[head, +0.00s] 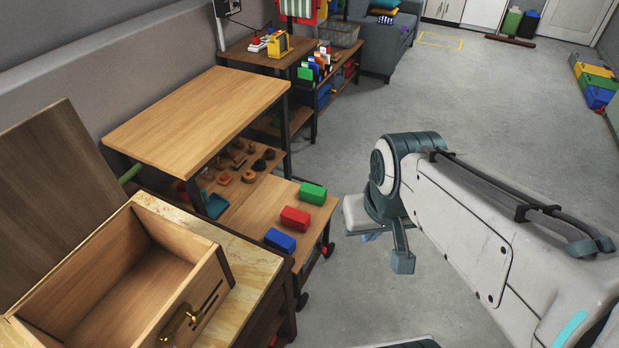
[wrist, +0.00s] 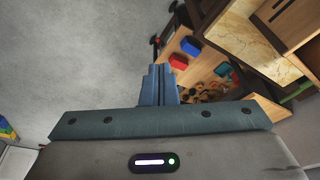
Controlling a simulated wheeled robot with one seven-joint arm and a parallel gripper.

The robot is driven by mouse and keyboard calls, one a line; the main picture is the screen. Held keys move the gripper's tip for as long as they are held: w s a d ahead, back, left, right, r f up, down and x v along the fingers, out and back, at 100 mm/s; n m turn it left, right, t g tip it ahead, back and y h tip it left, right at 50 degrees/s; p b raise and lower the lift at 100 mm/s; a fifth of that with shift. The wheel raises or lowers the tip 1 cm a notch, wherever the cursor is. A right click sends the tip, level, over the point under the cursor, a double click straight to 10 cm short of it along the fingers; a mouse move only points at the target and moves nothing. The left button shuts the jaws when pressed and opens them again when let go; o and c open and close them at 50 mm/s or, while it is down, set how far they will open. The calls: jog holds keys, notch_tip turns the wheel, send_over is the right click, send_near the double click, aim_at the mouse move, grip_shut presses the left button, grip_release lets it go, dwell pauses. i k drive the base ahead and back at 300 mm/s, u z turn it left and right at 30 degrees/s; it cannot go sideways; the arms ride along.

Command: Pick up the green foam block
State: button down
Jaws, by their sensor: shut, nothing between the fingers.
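The green foam block (head: 313,193) lies at the far right end of a low wooden shelf, in a row with a red block (head: 295,218) and a blue block (head: 280,240). The wrist view shows the red block (wrist: 178,62) and the blue block (wrist: 190,46); I cannot make out the green one there, and my fingers cover part of that area. My gripper (head: 371,236) is to the right of the shelf, over the floor and apart from the blocks. In the wrist view its blue fingers (wrist: 158,70) are together and empty.
The low shelf (head: 258,205) also bears several small wooden pieces at its back, beneath a higher wooden top (head: 200,115). A cabinet with an open drawer (head: 130,285) stands at the front left. The grey floor (head: 480,120) beyond my arm is mostly clear.

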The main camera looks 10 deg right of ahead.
aim_at(308, 192)
jog(key=z, duration=0.55)
jog(key=k, duration=0.65)
jog(key=z, duration=0.65)
jog(key=i, duration=2.45)
jog(key=u, duration=1.6)
jog(key=i, duration=0.75)
jog(key=u, duration=0.7)
